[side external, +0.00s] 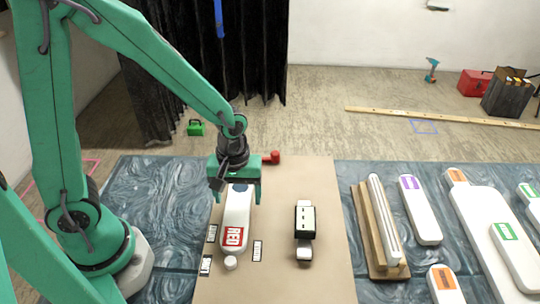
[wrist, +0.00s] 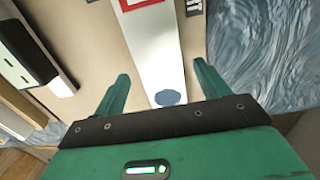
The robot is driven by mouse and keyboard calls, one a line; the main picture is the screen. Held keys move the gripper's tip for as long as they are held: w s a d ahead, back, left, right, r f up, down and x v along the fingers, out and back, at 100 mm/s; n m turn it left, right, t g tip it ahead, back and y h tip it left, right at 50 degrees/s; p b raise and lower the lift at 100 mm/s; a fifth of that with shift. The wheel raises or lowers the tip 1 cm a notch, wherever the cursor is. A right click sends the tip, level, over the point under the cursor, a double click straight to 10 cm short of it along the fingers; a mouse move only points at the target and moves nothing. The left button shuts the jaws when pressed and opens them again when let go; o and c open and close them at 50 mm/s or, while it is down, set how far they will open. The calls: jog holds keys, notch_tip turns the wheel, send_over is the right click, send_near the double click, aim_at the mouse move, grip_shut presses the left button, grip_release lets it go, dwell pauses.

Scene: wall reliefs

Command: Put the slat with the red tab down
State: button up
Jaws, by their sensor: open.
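The white slat with the red tab (side external: 236,212) appears to lie on the beige mat (side external: 330,270), its red label reading "RED" near the front end. In the wrist view the slat (wrist: 153,50) runs up the picture, with a blue-grey dot on its near end and part of the red-framed label at the top edge. My gripper (side external: 239,197) is open over the slat's far end. In the wrist view its fingers (wrist: 160,84) stand on either side of the slat, with gaps between. Whether the fingertips reach the mat is unclear.
A black and white block (side external: 305,222) stands on the mat to the right. A wooden rack (side external: 364,235) and several white slats with purple, orange and green tabs (side external: 421,212) lie further right. A red knob (side external: 270,157) shows behind my gripper.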

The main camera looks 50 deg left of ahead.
aim_at(238, 202)
notch_tip(238, 202, up, 11)
jog(key=shift+f, duration=0.15)
dwell(0.4)
jog(key=shift+s, duration=0.1)
dwell(0.4)
jog(key=s+a+r+m+t, duration=0.5)
jog(key=s+a+r+m, duration=0.2)
jog(key=r+m, duration=0.2)
jog(key=shift+t, duration=0.3)
